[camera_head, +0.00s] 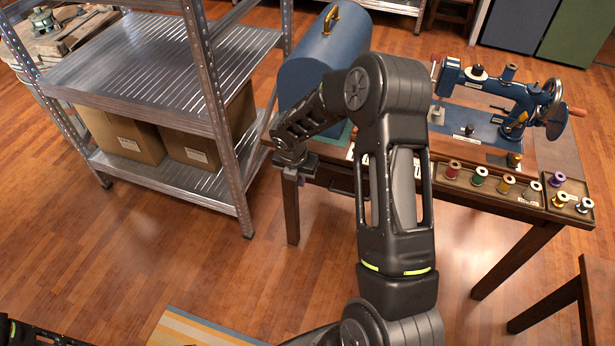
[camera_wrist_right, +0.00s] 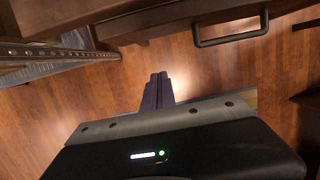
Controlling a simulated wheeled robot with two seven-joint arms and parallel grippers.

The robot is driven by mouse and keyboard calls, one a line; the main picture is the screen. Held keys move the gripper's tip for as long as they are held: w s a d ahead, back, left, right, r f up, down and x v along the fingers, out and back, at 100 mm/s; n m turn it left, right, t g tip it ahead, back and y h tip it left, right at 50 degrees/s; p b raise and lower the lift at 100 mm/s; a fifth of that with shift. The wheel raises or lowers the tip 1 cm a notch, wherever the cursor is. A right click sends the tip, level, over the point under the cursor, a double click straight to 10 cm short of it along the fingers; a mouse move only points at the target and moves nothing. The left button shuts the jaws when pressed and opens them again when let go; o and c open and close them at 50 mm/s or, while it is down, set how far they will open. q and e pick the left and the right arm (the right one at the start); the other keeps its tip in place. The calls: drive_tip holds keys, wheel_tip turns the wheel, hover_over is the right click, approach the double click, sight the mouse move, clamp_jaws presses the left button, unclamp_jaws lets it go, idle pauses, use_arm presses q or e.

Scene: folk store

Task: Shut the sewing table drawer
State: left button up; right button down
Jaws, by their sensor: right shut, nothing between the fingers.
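The wooden sewing table (camera_head: 547,238) stands right of centre in the head view, with a blue sewing machine (camera_head: 500,98) on it. Its drawer is mostly hidden behind my right arm in that view. In the right wrist view, a dark wooden drawer front (camera_wrist_right: 180,27) with a black bar handle (camera_wrist_right: 231,36) shows along the top. How far the drawer stands out is unclear. My right gripper (camera_head: 297,180) is near the table's front left corner. Its fingers (camera_wrist_right: 158,88) are together, empty, below and left of the handle in the wrist view, apart from it.
A metal shelf rack (camera_head: 150,60) with cardboard boxes stands left of the table. A blue domed case (camera_head: 320,58) and a tray of thread spools (camera_head: 490,186) rest on the tabletop. A wooden stool or bench (camera_head: 596,285) stands at lower right. The floor in front is mostly clear.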

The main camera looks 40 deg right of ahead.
drive_tip(key=v, duration=1)
drive_tip(key=shift+w, duration=0.1)
drive_tip(key=c, duration=2.2)
unclamp_jaws()
